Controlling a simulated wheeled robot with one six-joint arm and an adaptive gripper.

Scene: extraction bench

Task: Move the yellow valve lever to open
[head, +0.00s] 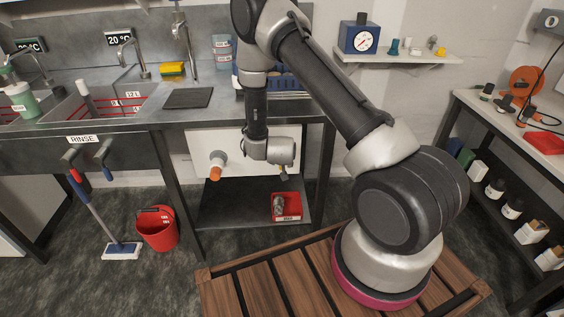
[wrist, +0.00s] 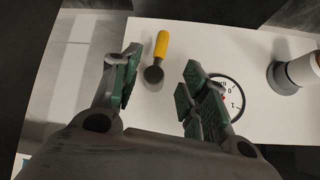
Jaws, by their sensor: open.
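The yellow valve lever (wrist: 162,44) shows in the wrist view on a white panel (wrist: 225,38). It points up and slightly right in the picture from a dark grey pivot (wrist: 153,74). My gripper (wrist: 160,62) is open, with green-padded fingers to either side of the lever in the picture. I see no contact, and the depth gap is hard to judge. A round dial (wrist: 233,100) marked 0 and 1, with a red mark, is partly hidden behind the right finger. In the head view my arm hides the lever, and my gripper is barely visible.
A grey fitting with an orange end (head: 216,172) sticks out from the panel (head: 200,150) left of my wrist. A red bin (head: 287,207) stands on the lower shelf (head: 240,212).

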